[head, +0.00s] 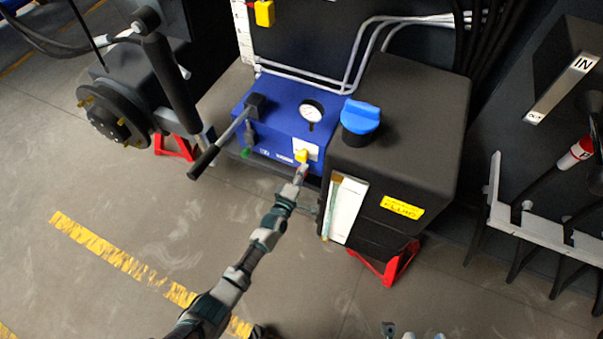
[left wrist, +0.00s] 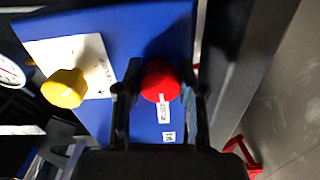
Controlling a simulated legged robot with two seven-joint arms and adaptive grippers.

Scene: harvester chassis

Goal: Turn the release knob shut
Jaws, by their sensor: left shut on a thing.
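The blue pump unit (head: 283,125) carries a yellow knob (head: 302,155) on a white plate. In the left wrist view the yellow knob (left wrist: 64,88) sits left of a red round knob (left wrist: 160,81) with a small white label below it. My left gripper (left wrist: 160,92) has one black finger on each side of the red knob and is shut on it. In the head view my left gripper (head: 301,172) reaches the front face of the unit and hides the red knob. Which knob is the release knob is not readable from the labels. My right gripper is not clearly in view.
A black tank (head: 405,130) with a blue cap (head: 360,117) stands close on the right, with a white panel (head: 347,208) on its front. A black-handled lever (head: 212,155) sticks out on the left. A gauge (head: 311,110) sits on top. The floor in front is clear.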

